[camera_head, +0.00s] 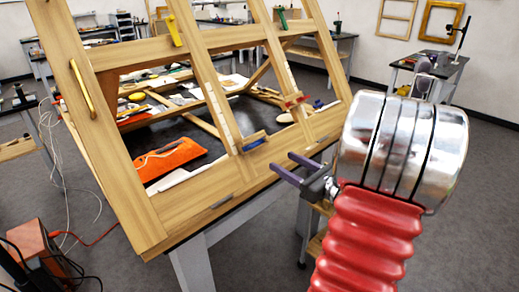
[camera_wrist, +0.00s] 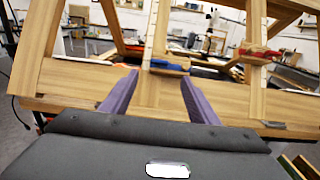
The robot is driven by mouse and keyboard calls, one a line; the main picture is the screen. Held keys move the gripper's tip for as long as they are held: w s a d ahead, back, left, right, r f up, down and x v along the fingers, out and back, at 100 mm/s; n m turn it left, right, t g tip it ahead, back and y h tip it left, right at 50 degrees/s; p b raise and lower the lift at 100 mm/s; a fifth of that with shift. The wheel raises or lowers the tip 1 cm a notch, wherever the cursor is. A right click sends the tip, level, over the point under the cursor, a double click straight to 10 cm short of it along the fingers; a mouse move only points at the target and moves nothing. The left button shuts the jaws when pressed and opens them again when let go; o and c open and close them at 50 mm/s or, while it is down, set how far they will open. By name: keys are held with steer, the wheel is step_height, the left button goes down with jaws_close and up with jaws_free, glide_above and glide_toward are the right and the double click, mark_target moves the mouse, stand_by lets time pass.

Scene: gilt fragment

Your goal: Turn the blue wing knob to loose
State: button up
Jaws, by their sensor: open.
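The blue wing knob (camera_head: 255,144) sits on the lower rail of the tilted wooden frame (camera_head: 190,205), beside a small wooden block. It shows in the wrist view (camera_wrist: 168,65) just beyond the fingertips, slightly right of centre between them. My gripper (camera_head: 295,164) has two purple fingers. They are spread apart with nothing between them, and point toward the frame's lower rail. In the wrist view my gripper (camera_wrist: 158,80) stands short of the blue knob, not touching it.
Grey floor is open at right.

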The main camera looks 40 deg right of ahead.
mark_target(253, 146)
steer(key=w, duration=1.1)
steer(key=shift+w+a, duration=0.2)
steer(key=shift+w, duration=0.2)
steer(key=shift+c, duration=0.2)
steer(key=c, duration=1)
